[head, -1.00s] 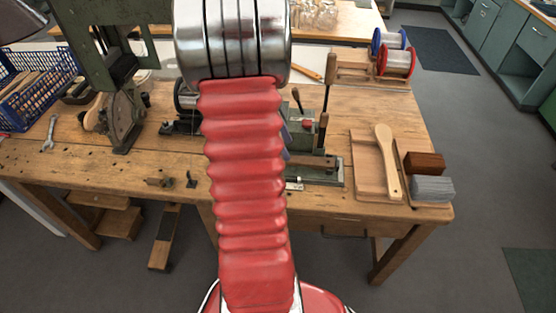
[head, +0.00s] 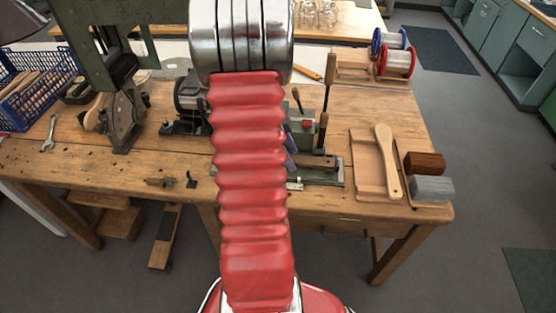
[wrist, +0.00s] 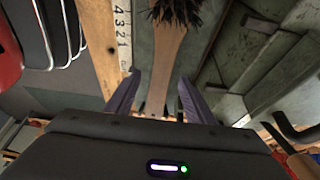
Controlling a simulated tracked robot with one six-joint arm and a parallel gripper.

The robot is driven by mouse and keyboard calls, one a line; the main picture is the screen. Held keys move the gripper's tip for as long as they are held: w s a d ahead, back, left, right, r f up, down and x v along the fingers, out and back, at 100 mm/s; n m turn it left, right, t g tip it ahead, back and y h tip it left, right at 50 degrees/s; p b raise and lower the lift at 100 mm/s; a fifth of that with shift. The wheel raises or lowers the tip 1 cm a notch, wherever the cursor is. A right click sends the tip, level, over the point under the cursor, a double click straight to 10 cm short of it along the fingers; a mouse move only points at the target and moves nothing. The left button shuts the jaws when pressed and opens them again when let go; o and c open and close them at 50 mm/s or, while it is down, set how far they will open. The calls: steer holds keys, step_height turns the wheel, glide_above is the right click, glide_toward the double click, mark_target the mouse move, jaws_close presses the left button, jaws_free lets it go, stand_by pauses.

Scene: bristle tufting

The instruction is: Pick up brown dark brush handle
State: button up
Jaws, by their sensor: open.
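In the wrist view, a brown wooden brush handle (wrist: 164,62) with a dark bristle tuft (wrist: 178,12) at its far end runs between the two fingers of my gripper (wrist: 159,80). The fingers are open, one on each side of the handle, with gaps showing. In the head view, a brown wooden piece (head: 316,162), likely this handle, lies on the green machine base (head: 325,178). My gripper is mostly hidden behind my red arm there; a purple-grey finger edge shows just left of the brown piece.
A pale wooden brush handle (head: 388,160) lies on a wooden tray (head: 365,165) to the right. A brown block (head: 425,163) and a grey block (head: 432,188) sit near the bench's right edge. Upright lever handles (head: 328,78) stand behind the machine base. A ruler (wrist: 122,30) shows beside the handle.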

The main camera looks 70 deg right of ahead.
steer(key=shift+c, duration=0.3)
steer(key=c, duration=1.1)
steer(key=shift+c, duration=0.2)
step_height(320, 180, up, 28)
stand_by(0.5)
